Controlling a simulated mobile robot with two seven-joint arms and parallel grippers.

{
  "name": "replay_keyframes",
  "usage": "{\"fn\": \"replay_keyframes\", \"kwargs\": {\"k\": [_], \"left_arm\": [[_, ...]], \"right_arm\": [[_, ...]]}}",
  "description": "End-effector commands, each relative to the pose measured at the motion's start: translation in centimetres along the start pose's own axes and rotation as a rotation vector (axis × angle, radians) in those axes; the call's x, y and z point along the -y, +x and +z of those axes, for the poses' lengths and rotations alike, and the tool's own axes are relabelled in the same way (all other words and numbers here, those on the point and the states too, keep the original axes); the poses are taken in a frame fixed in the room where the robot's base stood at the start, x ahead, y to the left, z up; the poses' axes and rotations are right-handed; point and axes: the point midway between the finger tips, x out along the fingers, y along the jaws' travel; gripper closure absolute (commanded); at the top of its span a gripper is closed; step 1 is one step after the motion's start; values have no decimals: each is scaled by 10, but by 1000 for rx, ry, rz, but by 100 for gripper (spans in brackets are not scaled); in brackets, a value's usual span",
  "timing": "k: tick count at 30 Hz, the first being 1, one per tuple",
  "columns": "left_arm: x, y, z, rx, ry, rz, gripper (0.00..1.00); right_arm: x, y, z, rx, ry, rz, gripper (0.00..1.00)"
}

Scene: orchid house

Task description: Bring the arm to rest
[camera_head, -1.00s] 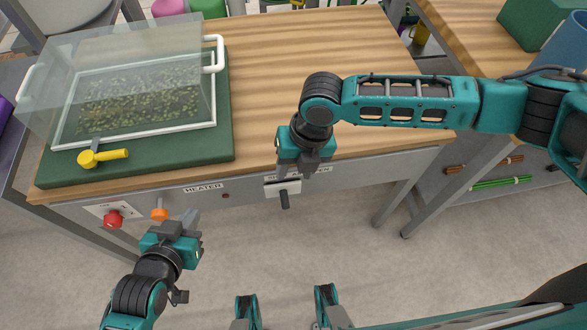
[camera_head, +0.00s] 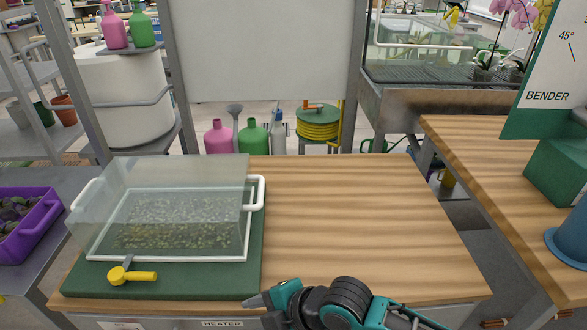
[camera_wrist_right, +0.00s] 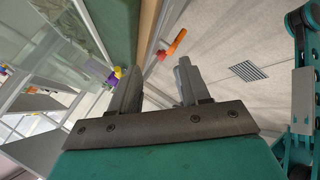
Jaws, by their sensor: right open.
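My right gripper (camera_head: 256,301) shows at the bottom of the head view, at the front edge of the wooden bench (camera_head: 350,215), pointing left. In the right wrist view, its two dark fingers (camera_wrist_right: 158,85) stand apart with nothing between them. My left gripper is not seen in the head view. A teal arm link stands at the right edge of the right wrist view.
A clear-lidded propagator (camera_head: 170,258) with a yellow handle (camera_head: 133,276) stands on a green base (camera_head: 200,284) at the bench's left. An orange knob (camera_wrist_right: 177,43) shows in the right wrist view. The bench's middle and right are bare.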

Motion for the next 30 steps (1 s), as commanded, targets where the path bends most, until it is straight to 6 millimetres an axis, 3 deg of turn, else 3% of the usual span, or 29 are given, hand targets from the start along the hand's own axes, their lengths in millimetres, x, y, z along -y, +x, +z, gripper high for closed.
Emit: {"fn": "replay_keyframes", "kwargs": {"k": [4,8,11,15,22,25,30], "left_arm": [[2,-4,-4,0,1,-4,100],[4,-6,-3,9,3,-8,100],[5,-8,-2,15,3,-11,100],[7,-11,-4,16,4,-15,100],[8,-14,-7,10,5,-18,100],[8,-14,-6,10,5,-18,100],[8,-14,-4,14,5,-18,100]], "right_arm": [[-5,-10,7,7,394,187,54],[5,-27,34,39,728,344,54],[26,-45,61,80,969,463,54],[72,-78,97,155,1259,622,54],[140,-126,130,262,1510,796,54],[152,-135,134,281,1546,826,54],[155,-138,136,285,1557,836,54]]}}
